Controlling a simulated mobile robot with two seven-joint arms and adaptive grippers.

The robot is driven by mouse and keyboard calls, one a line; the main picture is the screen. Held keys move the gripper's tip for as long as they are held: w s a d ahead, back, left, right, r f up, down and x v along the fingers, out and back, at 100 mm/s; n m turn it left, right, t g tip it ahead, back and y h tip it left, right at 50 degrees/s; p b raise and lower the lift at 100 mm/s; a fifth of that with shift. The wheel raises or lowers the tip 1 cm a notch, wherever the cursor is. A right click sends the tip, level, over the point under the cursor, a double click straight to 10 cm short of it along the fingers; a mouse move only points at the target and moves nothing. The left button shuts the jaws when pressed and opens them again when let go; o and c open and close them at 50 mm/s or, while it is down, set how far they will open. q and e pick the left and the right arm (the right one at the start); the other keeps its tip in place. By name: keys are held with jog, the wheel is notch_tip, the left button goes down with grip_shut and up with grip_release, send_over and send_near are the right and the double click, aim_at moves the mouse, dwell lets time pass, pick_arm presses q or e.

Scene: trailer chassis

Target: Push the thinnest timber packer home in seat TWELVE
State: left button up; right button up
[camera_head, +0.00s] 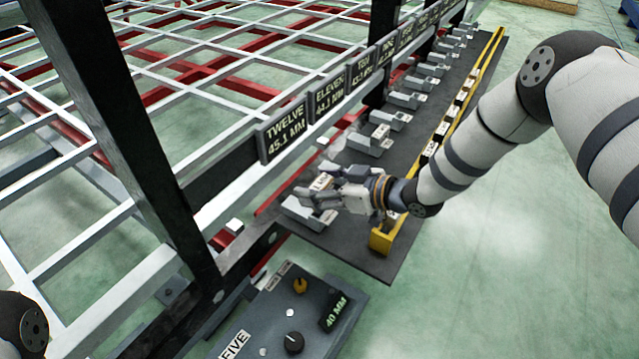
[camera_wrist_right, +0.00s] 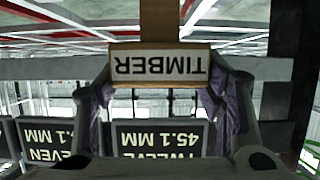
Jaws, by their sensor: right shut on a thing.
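My right gripper (camera_head: 322,192) is shut on a timber packer, just above or at the nearest grey seat block (camera_head: 303,213), below the sign TWELVE 45.1 MM (camera_head: 283,130). In the right wrist view the packer (camera_wrist_right: 160,68) shows its pale face with TIMBER upside down, between the fingers of the right gripper (camera_wrist_right: 160,90). The TWELVE sign (camera_wrist_right: 160,138) shows upside down behind it. Whether the packer touches the seat or how deep it sits is hidden by the fingers. Its thickness against other packers cannot be told. My left gripper is out of view.
A yellow rack (camera_head: 440,130) with several labelled packers runs along the dark mat (camera_head: 345,235). More grey seats (camera_head: 370,140) line up behind. The chassis rail and a dark post (camera_head: 130,140) stand left. A control box (camera_head: 290,310) reading 40 MM stands in front.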

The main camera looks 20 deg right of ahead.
jog(key=shift+f, duration=0.25)
dwell(0.4)
jog(key=shift+f+b, duration=0.3)
jog(key=shift+f+b, duration=1.05)
jog(key=shift+f, duration=0.5)
jog(key=shift+r, duration=0.1)
jog(key=shift+r+p, duration=1.35)
jog(key=shift+r, duration=0.4)
jog(key=shift+f+b, duration=1)
jog(key=shift+f, duration=0.85)
jog(key=o, duration=1.2)
